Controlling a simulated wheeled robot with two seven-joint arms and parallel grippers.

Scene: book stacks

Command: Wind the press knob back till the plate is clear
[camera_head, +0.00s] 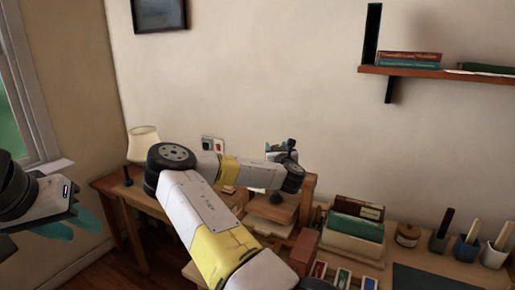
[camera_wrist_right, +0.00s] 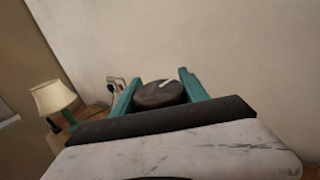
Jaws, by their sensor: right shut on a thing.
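The press knob (camera_wrist_right: 160,94) is a dark round disc with a white mark on top. In the right wrist view it sits between the two teal fingers of my right gripper (camera_wrist_right: 158,92), which is shut on it. In the head view my right gripper (camera_head: 283,152) is at the top of the wooden press (camera_head: 272,208), and my arm hides much of the press.
A lamp (camera_head: 143,145) stands at the left end of the desk, near a wall socket (camera_head: 208,145). A shelf (camera_head: 440,76) holds books above.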

